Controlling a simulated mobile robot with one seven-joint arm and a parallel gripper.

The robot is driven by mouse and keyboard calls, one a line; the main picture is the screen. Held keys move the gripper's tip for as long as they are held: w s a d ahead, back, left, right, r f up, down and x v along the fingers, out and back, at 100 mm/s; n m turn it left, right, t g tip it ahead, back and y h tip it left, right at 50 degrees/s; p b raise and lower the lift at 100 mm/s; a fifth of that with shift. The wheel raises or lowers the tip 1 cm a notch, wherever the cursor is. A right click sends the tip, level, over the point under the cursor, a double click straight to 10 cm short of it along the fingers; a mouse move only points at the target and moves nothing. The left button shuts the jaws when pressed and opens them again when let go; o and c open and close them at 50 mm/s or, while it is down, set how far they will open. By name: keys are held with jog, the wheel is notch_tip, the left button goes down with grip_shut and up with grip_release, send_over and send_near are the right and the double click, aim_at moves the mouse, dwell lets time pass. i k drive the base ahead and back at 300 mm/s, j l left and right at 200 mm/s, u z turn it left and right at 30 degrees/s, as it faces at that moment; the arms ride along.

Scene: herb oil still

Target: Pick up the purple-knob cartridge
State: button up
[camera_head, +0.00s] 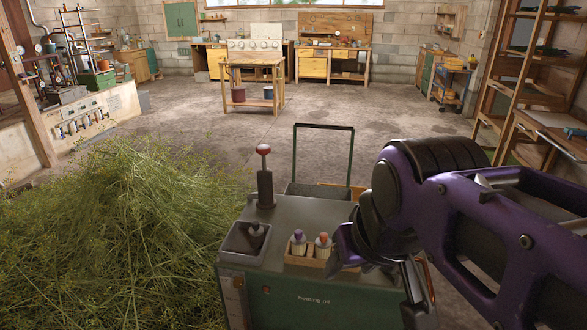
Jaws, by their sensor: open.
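The purple-knob cartridge (299,242) stands upright in a small wooden holder (303,262) on top of a green and grey cart (285,214). It has a purple top over a pale body, and its lower part is hidden by the holder. An orange-knob cartridge (323,246) stands just to its right in the same holder. My gripper (350,262) is at the right of the holder, apart from the purple-knob cartridge, and is open with nothing seen in it. My purple arm hides the cart's right side and part of the gripper.
A dark-knobbed item (256,234) sits in a metal tray left of the holder. Behind it rises a red-topped lever (264,170). A heap of cut herbs (120,235) fills the left. A wooden shelf (530,100) stands right. The floor (330,105) beyond the cart is mostly clear.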

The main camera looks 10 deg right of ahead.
aim_at(298, 240)
jog(key=z, duration=0.85)
jog(key=k, duration=0.25)
jog(key=k+j, duration=0.1)
jog(key=j, duration=0.2)
jog(key=i+j+u, duration=0.1)
jog(key=j, duration=0.25)
jog(key=i+j, duration=0.25)
jog(key=k+l, duration=0.7)
jog(key=i+j+z, duration=0.15)
jog(key=i+j+u, duration=0.25)
jog(key=i+j, duration=0.3)
jog(key=j, duration=0.1)
